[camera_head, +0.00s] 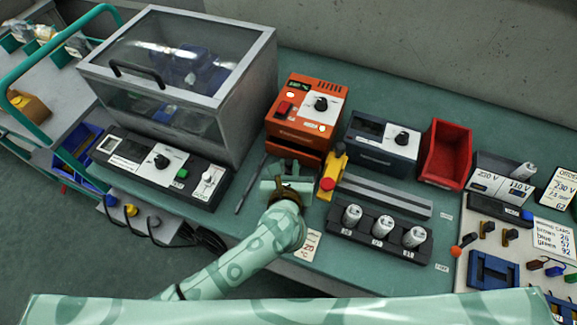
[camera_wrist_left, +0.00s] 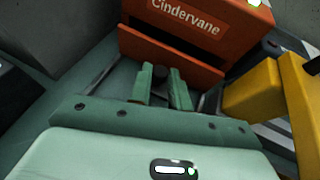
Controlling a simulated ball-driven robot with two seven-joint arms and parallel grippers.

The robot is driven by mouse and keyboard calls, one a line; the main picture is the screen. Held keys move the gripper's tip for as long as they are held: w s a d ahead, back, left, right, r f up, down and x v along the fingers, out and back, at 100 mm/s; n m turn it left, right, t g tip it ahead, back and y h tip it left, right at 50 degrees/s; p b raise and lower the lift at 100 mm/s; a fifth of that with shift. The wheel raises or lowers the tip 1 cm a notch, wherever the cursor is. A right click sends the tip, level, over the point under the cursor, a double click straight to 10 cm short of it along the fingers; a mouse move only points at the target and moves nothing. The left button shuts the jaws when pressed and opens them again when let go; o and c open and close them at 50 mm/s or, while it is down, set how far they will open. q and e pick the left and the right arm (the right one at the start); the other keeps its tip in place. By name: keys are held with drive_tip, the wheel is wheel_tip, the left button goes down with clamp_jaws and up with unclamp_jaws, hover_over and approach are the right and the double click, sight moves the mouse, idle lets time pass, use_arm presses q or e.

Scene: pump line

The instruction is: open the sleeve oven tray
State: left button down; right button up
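The sleeve oven (camera_head: 304,107) is an orange box with a dial and a red switch, standing on the bench at centre. Its tray front (camera_head: 291,155) is the low orange panel, a dark gap above it. In the left wrist view the tray front (camera_wrist_left: 168,56) carries a small dark knob (camera_wrist_left: 160,73). My left gripper (camera_head: 286,176) is right in front of the tray. My right gripper is not in view.
A yellow device with a red button (camera_head: 330,172) stands close right of the tray. A large clear-lidded grey box (camera_head: 180,75) stands left. A dark rack with several white cylinders (camera_head: 382,233), a blue-grey unit (camera_head: 381,143) and a red bin (camera_head: 446,154) are on the right.

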use_arm(q)
drive_tip(key=shift+s+a, duration=0.15)
drive_tip(key=shift+s, duration=0.3)
drive_tip(key=s+a, duration=0.2)
drive_tip(key=s, duration=0.3)
drive_tip(key=s+a+p, duration=0.1)
drive_tip(key=s+a, duration=0.1)
drive_tip(key=s, duration=0.3)
drive_tip(key=s+a+p, duration=0.1)
drive_tip(key=s+a, duration=0.1)
drive_tip(key=s, duration=0.3)
drive_tip(key=shift+a, duration=0.1)
drive_tip(key=c, duration=1.3)
unclamp_jaws()
drive_tip(key=shift+w, duration=0.1)
drive_tip(key=shift+r, duration=0.1)
